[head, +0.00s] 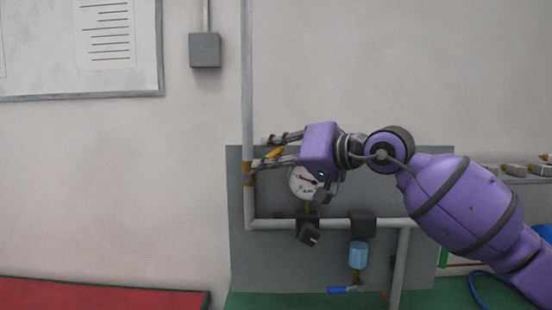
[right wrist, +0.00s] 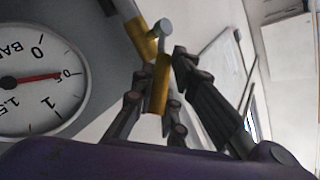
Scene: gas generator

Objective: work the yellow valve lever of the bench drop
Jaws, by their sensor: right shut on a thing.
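The yellow valve lever (head: 274,153) sits by the vertical grey pipe, next to the brass valve body (head: 248,174). My right gripper (head: 264,152) reaches in from the right with its fingers on either side of the lever. In the right wrist view the yellow lever (right wrist: 158,88) stands between the fingers of my right gripper (right wrist: 156,90), which is shut on it. The brass valve body also shows behind it in the right wrist view (right wrist: 141,36). My left gripper is not in view.
A pressure gauge (head: 305,182) hangs just below my right gripper; its needle points near 0.5 in the right wrist view (right wrist: 30,78). A black regulator knob (head: 309,233), a blue filter bowl (head: 358,255) and a blue lever (head: 344,290) sit lower.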

